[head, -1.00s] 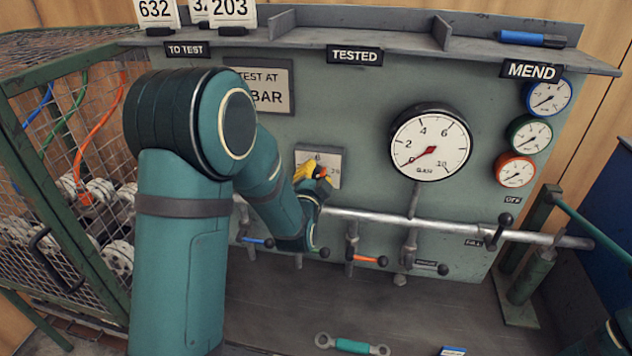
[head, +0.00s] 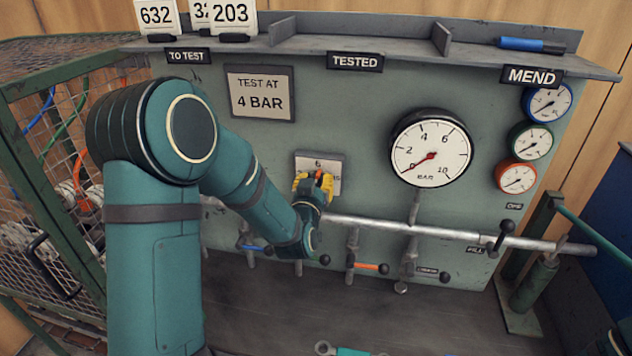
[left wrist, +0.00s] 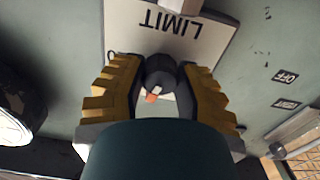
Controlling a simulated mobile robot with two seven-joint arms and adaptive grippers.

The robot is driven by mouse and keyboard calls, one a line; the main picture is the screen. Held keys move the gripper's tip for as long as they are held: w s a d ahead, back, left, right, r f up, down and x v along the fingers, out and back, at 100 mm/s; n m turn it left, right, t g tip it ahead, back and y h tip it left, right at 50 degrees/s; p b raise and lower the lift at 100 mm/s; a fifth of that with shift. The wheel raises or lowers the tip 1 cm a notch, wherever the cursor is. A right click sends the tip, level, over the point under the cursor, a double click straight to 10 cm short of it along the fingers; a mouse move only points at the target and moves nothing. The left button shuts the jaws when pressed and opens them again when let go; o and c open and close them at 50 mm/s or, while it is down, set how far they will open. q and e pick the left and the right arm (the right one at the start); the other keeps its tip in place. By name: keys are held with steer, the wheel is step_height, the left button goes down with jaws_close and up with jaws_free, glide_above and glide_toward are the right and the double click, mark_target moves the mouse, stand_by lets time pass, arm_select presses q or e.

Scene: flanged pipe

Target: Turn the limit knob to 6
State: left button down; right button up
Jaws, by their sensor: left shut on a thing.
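The limit knob (left wrist: 160,72) is small, dark and round, with a white and orange mark on its lower left side in the left wrist view. It sits on a pale plate (left wrist: 185,35) lettered LIMIT, upside down there. In the head view the plate (head: 333,160) shows a 6 at its top; the gripper covers its lower part. My left gripper (head: 314,184) is at the plate; its yellow fingers (left wrist: 158,88) are shut on the knob, one on each side. Which number the mark points to cannot be read. My right gripper is not in view.
A large gauge (head: 431,148) is right of the plate, its red needle near 0. A sign (head: 261,93) reads TEST AT 4 BAR. A metal pipe (head: 440,229) with valve levers runs below. A mesh cage (head: 60,210) stands left; the bench front (head: 270,310) is mostly clear.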

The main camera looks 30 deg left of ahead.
arm_select(q)
steer(key=shift+r+n, duration=0.1)
steer(key=shift+n, duration=1.1)
steer(key=c, duration=0.6)
jaws_free()
steer(key=v, duration=0.7)
steer(key=shift+s, duration=0.25)
steer(key=shift+d, duration=0.1)
